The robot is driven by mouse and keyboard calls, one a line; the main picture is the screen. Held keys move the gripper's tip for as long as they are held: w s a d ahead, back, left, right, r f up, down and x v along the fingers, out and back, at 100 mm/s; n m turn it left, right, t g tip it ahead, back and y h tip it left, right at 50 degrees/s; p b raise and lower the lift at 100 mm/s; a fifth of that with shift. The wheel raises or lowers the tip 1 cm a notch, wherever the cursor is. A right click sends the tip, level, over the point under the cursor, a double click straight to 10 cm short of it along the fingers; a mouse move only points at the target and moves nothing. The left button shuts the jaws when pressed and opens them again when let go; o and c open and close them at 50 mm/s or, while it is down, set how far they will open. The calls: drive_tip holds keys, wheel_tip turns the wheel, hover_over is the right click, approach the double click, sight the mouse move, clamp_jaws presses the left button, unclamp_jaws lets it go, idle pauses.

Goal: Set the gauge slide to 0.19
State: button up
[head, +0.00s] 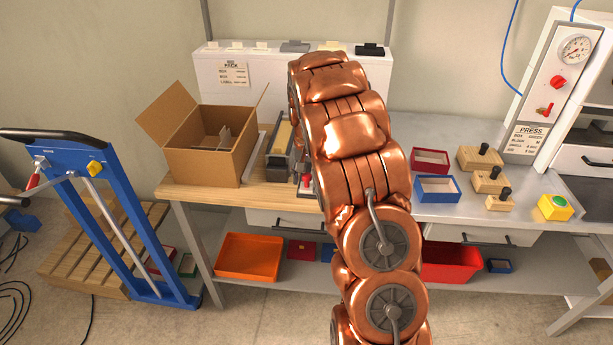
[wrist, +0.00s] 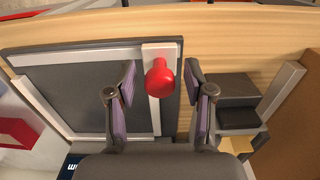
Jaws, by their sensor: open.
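In the wrist view, a red knob (wrist: 160,80) stands on a pale slide plate (wrist: 152,52) at the edge of a dark panel (wrist: 85,80) with light metal rails. I take this for the gauge slide; no scale marks can be read. My gripper (wrist: 161,68) is open, with one finger on each side of the knob and a gap on both sides. In the head view, a small red part (head: 306,181) shows at the left edge of my arm. My gripper is hidden behind the arm there.
An open cardboard box (head: 212,145) stands left on the wooden bench top. Small red and blue trays and knobbed wooden blocks (head: 480,157) sit to the right, near the press (head: 560,85). A dark stepped block (wrist: 237,102) lies close right of my gripper.

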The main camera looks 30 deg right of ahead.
drive_tip(key=shift+f, duration=0.3)
clamp_jaws()
idle(0.3)
